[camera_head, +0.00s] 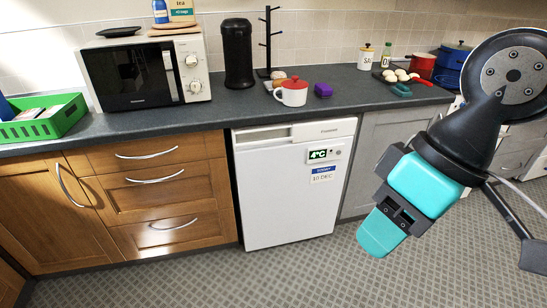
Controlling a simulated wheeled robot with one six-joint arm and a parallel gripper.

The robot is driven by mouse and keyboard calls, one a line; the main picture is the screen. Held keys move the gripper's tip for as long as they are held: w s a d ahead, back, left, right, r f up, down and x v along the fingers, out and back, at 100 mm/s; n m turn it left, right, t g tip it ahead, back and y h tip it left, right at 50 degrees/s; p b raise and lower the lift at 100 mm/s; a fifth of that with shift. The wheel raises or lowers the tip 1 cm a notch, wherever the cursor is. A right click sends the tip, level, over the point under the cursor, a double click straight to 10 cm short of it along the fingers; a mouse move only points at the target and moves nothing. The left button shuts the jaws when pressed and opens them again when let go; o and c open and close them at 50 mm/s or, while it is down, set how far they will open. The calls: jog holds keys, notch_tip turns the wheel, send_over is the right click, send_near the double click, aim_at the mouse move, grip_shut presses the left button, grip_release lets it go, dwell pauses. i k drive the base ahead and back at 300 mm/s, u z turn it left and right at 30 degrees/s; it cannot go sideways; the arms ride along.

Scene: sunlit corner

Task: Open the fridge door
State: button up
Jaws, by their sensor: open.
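The fridge (287,200) is a white appliance set under the dark counter, between wooden drawers and a grey cabinet. Its door appears shut. A recessed strip that looks like a handle (264,135) runs along the top left of its front. A small display reading 4°C (318,155) and a blue label are at its upper right. My gripper (378,236), teal and black, is at the right of the view, in front of the grey cabinet and pointing down and left. It is open and apart from the fridge. Nothing shows between its fingers, which partly overlap in this view.
Wooden drawers (155,188) with curved handles stand left of the fridge; a grey cabinet (378,150) is to its right. The tiled floor (290,275) before the fridge is clear.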

aim_at(289, 188)
jog(key=u, duration=0.15)
jog(key=i, duration=1.05)
jog(key=u, duration=0.15)
